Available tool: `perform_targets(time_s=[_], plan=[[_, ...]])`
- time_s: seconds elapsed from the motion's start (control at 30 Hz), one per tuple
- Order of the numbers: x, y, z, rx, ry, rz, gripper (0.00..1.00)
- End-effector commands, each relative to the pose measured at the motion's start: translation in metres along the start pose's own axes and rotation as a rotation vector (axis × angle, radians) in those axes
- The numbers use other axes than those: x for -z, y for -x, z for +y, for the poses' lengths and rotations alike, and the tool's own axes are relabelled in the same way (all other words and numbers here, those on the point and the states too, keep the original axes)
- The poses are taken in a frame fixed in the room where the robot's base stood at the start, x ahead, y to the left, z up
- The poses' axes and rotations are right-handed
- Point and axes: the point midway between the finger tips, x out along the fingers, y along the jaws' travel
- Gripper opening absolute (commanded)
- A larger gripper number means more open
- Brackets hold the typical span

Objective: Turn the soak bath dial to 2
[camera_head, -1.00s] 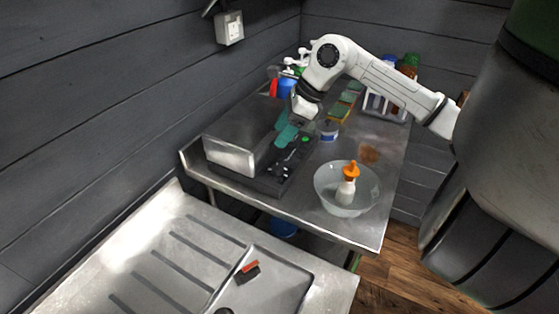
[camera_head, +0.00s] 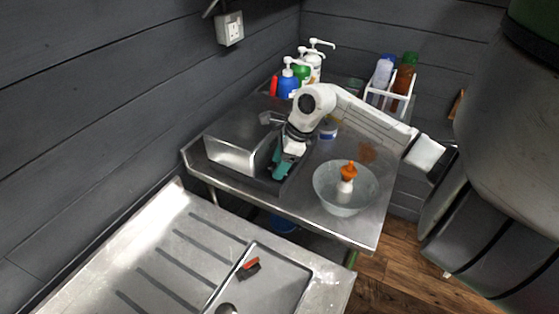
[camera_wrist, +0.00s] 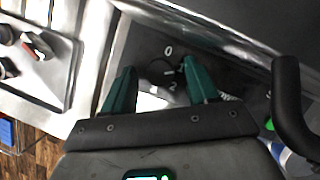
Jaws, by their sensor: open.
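The soak bath (camera_head: 232,156) is a steel box on the steel table, with a dark control panel at its right. The dial (camera_wrist: 160,68) is a small dark knob on that panel in the wrist view. Where the knob points is not clear. My gripper (camera_wrist: 158,70) is open, its teal fingers on either side of the dial; contact cannot be told. In the head view my gripper (camera_head: 280,170) is low over the panel and hides the dial.
A glass bowl (camera_head: 330,199) holding an orange-topped bottle (camera_head: 347,176) stands right of the panel. Pump bottles (camera_head: 288,84) and a white bottle rack (camera_head: 401,104) stand at the back. A sink drainer (camera_head: 185,262) with a red-and-black brush (camera_head: 249,268) is in front. A green light (camera_wrist: 270,123) shows on the panel.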

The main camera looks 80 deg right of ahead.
Motion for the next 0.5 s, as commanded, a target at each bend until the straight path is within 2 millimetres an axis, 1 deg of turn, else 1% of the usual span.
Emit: perform_targets(time_s=[0.27,0.5], plan=[[-0.0001,-0.0018,0.0000,0.000,0.000,0.000,0.59],[-0.0001,-0.0015,-0.0001,0.000,-0.001,-0.001,0.37]])
